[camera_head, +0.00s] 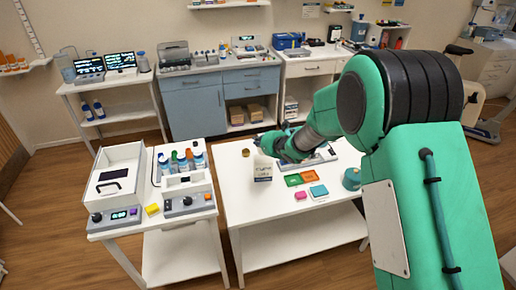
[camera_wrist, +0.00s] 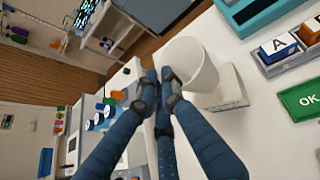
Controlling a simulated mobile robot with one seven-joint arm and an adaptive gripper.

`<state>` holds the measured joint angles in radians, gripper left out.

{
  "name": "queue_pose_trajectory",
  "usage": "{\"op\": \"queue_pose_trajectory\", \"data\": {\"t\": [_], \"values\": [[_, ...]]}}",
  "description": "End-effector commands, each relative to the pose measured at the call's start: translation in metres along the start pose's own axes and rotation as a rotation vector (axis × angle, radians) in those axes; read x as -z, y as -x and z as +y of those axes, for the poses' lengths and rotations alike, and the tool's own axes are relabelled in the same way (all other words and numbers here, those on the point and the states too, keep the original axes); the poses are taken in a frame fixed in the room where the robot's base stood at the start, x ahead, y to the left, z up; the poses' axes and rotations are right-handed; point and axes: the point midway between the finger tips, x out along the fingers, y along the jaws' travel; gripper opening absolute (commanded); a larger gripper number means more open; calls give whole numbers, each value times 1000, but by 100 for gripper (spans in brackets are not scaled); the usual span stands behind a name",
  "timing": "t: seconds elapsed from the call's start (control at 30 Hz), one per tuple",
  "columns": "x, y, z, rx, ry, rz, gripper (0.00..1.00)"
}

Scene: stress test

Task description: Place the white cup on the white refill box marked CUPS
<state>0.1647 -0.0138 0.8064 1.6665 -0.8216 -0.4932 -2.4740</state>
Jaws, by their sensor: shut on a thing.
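The white cup (camera_wrist: 190,62) is between the fingertips of my gripper (camera_wrist: 167,88) in the wrist view. My gripper is shut on the cup near its wall. The white refill box (camera_wrist: 229,90) shows beside and partly behind the cup in that view. In the head view the white box (camera_head: 263,172) stands upright on the white table (camera_head: 240,195), with dark lettering on its front. My gripper (camera_head: 268,146) is just above and behind the box there. The cup is hard to tell apart from the box in the head view. I cannot tell whether they touch.
The table's front left is clear.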

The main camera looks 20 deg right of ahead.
Motion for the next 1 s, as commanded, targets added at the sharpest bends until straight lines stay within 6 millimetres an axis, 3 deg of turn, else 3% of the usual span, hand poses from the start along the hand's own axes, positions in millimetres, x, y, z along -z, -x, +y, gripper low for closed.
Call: {"op": "queue_pose_trajectory", "data": {"t": [0.43,0.97,1.0], "values": [[29,-16,-3,0,-1,1,0],[33,-18,-4,0,0,0,0],[33,-18,-4,0,0,0,10]]}}
